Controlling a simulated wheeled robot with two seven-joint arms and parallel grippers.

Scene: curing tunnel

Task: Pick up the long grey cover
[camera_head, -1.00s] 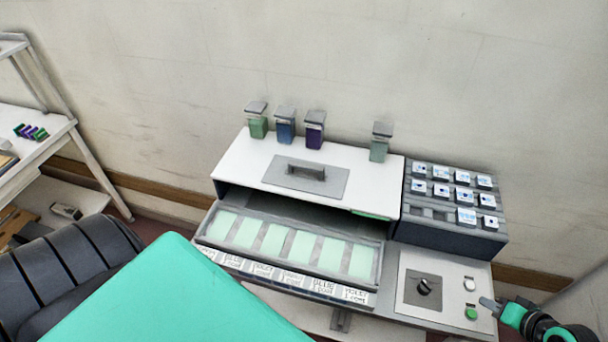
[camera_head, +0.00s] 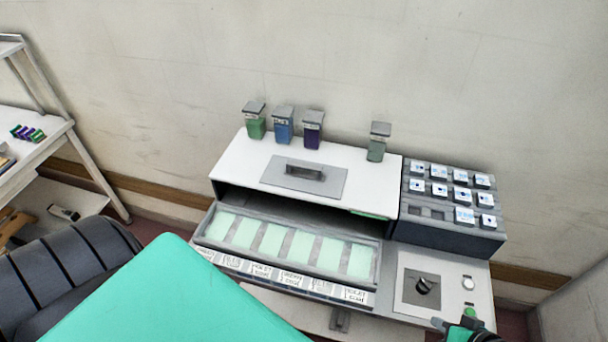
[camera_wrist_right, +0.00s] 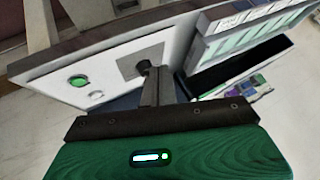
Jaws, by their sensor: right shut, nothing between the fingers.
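A grey rectangular plate with a dark raised handle (camera_head: 305,174) lies on top of the white machine housing (camera_head: 235,160). It is the only cover-like grey piece I see, and I cannot tell for sure that it is the long grey cover. My right gripper (camera_head: 440,324) is at the lower right in the head view, near the front of the control panel and well away from the plate. In the right wrist view its fingers (camera_wrist_right: 158,76) are shut and empty, pointing toward the panel's knob. My left gripper is out of view.
A tray with pale green windows (camera_head: 300,247) sticks out of the housing's front. Small bottles (camera_head: 313,130) stand at its back edge. A dark rack of labelled blocks (camera_head: 450,195) is at the right. The panel has a black knob (camera_head: 424,286) and green button (camera_head: 470,312).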

